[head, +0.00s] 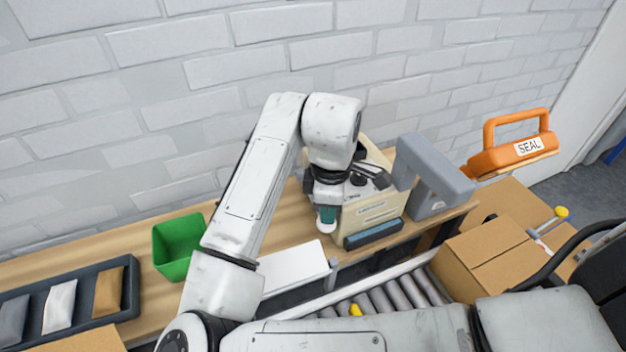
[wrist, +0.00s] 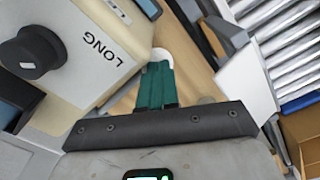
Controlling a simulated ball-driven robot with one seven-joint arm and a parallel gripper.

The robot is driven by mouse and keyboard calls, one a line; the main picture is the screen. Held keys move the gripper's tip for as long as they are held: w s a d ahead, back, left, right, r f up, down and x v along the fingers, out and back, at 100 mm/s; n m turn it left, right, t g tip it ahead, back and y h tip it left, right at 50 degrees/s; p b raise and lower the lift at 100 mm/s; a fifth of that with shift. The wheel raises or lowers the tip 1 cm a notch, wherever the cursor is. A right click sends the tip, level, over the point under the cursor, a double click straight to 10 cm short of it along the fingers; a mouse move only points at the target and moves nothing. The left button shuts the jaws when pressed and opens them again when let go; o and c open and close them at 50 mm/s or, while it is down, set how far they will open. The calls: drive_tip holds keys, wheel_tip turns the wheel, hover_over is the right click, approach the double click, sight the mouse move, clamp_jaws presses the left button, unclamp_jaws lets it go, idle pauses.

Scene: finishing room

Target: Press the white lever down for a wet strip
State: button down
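A beige machine (head: 372,214) stands on the wooden bench, with a dark blue bar along its front. In the wrist view its side (wrist: 98,45) carries the word LONG beside a black round knob (wrist: 32,50). A white rounded knob (head: 326,226), seemingly the lever's end, shows at the machine's left side; it also shows in the wrist view (wrist: 162,56). My gripper (head: 327,214) points down right over this white knob. Its teal fingers (wrist: 155,80) lie together, with their tips at the knob and partly covering it. The lever's shaft is hidden, and I cannot tell contact for certain.
A grey arch-shaped device (head: 428,172) stands close right of the machine. An orange SEAL tool (head: 512,148) is farther right. A white slab (head: 294,268), green bin (head: 178,247) and dark tray (head: 128,305) of pouches lie left. A roller conveyor (head: 395,296) and cartons (head: 485,255) are in front.

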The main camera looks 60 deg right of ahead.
drive_tip(key=shift+f, duration=0.3)
wheel_tip(320, 180, up, 10)
drive_tip(key=w+d+p, duration=0.1)
drive_tip(key=w+p, duration=0.1)
drive_tip(key=p, duration=0.8)
drive_tip(key=shift+d+p, duration=0.15)
drive_tip(key=shift+p, duration=0.15)
drive_tip(key=shift+f, duration=0.1)
idle(0.7)
wheel_tip(320, 180, up, 5)
drive_tip(key=shift+p, duration=0.75)
drive_tip(key=shift+s, duration=0.1)
